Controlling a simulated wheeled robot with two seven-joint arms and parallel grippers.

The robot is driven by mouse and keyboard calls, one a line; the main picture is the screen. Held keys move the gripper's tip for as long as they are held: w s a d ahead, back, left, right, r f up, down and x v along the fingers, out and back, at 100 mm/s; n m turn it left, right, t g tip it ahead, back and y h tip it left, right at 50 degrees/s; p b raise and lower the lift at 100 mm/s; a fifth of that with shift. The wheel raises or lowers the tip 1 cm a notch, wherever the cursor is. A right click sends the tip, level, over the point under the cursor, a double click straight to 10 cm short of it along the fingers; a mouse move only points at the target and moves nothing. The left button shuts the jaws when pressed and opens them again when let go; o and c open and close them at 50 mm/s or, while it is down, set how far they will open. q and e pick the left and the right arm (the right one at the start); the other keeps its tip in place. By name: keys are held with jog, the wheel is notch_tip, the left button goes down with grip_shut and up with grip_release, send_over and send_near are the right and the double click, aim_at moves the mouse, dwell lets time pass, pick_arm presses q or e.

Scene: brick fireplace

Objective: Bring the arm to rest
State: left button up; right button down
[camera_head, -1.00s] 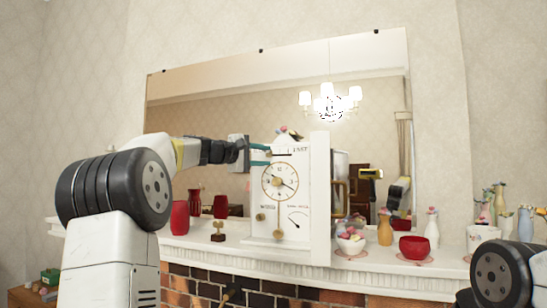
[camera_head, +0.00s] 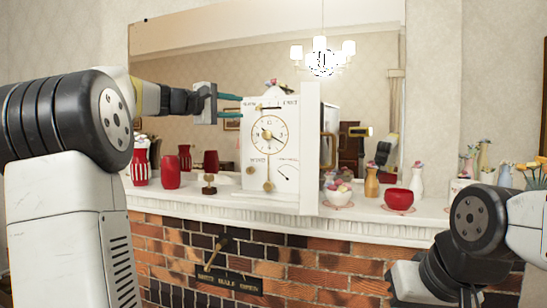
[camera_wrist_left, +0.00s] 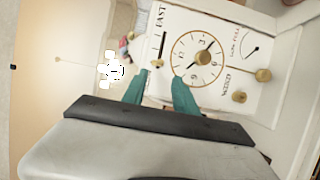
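My left gripper (camera_head: 232,108) is open and empty, with two teal fingers spread apart just left of the white clock's upper part in the head view. The white clock (camera_head: 255,187) stands on the mantel and has a round dial, a lever slot at the top, and gold knobs below. In the left wrist view the open fingers (camera_wrist_left: 160,93) reach toward the edge of the clock face (camera_wrist_left: 208,25), with a visible gap between them and nothing held. My right arm (camera_head: 470,220) is at the lower right, and its fingers do not show.
The mantel (camera_head: 240,212) carries red vases (camera_head: 171,172), a small trophy-like item (camera_head: 209,184), a white bowl (camera_head: 338,197), an orange vase (camera_head: 371,182) and a red bowl (camera_head: 398,200). A mirror (camera_head: 215,60) stands behind. The brick front (camera_head: 300,270) lies below.

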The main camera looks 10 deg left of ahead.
pick_arm(q)
jog(key=s+d+f+m+g+y, duration=0.2)
jog(key=s+d+f+m+g, duration=0.3)
jog(key=s+d+f, duration=0.7)
jog(key=s+a+f+m+g+y, duration=0.1)
jog(key=s+f+m+g+y, duration=0.1)
jog(key=s+f, duration=0.9)
jog(key=s+a+f+m+g+y, duration=0.1)
jog(key=s+f+m, duration=0.4)
jog(key=s+f, duration=0.7)
jog(key=a+f+y, duration=0.1)
jog(key=y, duration=0.1)
jog(key=shift+s+a+f+g+y, duration=0.2)
jog(key=shift+f+g+y, duration=0.1)
jog(key=shift+f+g, duration=0.1)
